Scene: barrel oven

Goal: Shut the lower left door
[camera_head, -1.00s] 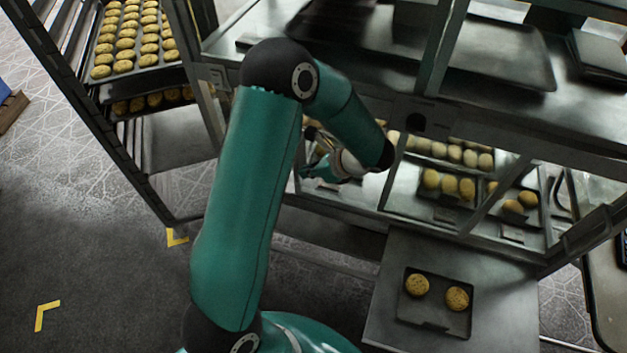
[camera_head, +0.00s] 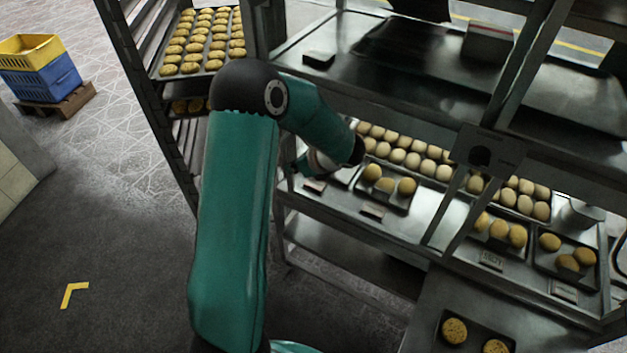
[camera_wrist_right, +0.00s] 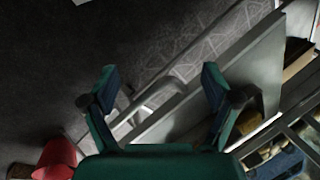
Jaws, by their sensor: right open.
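No panel in the head view can be made out for certain as the lower left door. In the right wrist view a flat grey panel (camera_wrist_right: 240,75) runs diagonally behind my right gripper (camera_wrist_right: 158,82). A pale curved bar, like a handle (camera_wrist_right: 160,92), shows between its fingers. The gripper is open, and I cannot tell whether it touches the bar. In the head view my left gripper (camera_head: 306,163) is at the left end of the metal counter (camera_head: 345,205), mostly hidden behind its own wrist. Its fingers cannot be read.
A rack with a tray of buns (camera_head: 205,42) stands at the back left. Trays of buns and small cards lie in the counter. A grey surface (camera_head: 425,325) juts out in front, with a dark tray (camera_head: 475,343) on it. Yellow and blue crates (camera_head: 45,72) stand far left. The left floor is clear.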

